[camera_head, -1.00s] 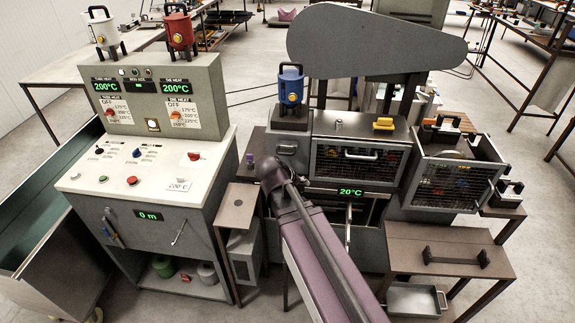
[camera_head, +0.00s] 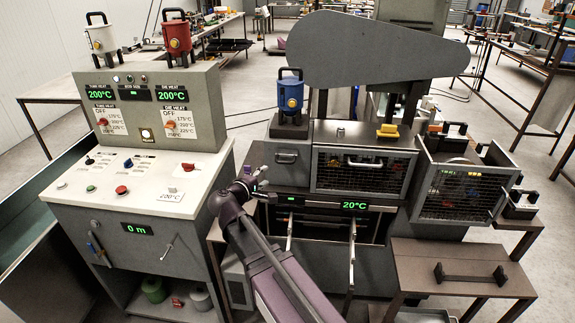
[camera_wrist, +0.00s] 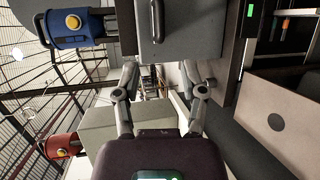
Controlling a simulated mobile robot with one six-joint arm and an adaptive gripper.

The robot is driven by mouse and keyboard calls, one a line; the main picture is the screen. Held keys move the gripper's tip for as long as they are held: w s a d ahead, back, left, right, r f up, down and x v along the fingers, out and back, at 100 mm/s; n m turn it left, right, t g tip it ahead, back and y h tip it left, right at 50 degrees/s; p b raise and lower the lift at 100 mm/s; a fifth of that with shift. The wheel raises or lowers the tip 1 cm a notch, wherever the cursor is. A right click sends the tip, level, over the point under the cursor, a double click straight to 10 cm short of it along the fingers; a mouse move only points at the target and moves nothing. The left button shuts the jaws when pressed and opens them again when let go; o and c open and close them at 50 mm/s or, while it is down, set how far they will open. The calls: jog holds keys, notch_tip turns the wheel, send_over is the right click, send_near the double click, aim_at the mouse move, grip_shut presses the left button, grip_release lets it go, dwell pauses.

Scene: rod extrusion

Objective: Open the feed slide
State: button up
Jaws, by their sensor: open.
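A grey block with a small bar handle (camera_head: 287,157), which looks like the feed slide, sits under the blue canister (camera_head: 290,92) at the left end of the machine. In the wrist view its handle (camera_wrist: 157,22) is at the top middle, on a flat grey face (camera_wrist: 185,35). My gripper (camera_wrist: 158,72) is open, with empty space between its fingers. The handle is ahead of the fingers and apart from them. In the head view my gripper (camera_head: 254,183) is small, just left of and below the block. The slide looks shut, though its inside is hidden.
A control cabinet (camera_head: 120,190) stands close on the left, with red (camera_head: 174,28) and white (camera_head: 101,35) canisters on top. A mesh-fronted cover (camera_head: 362,172) is right of the block. A brown bench (camera_head: 440,265) stands at front right. A 20°C display (camera_head: 355,206) is below.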

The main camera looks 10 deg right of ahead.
aim_at(285, 163)
jog(key=shift+w+d, duration=0.1)
jog(key=b+x, duration=0.2)
jog(key=x, duration=1.1)
jog(key=shift+w+d+f+b, duration=0.15)
jog(key=shift+f+b, duration=0.05)
jog(key=shift+b, duration=0.2)
grip_shut()
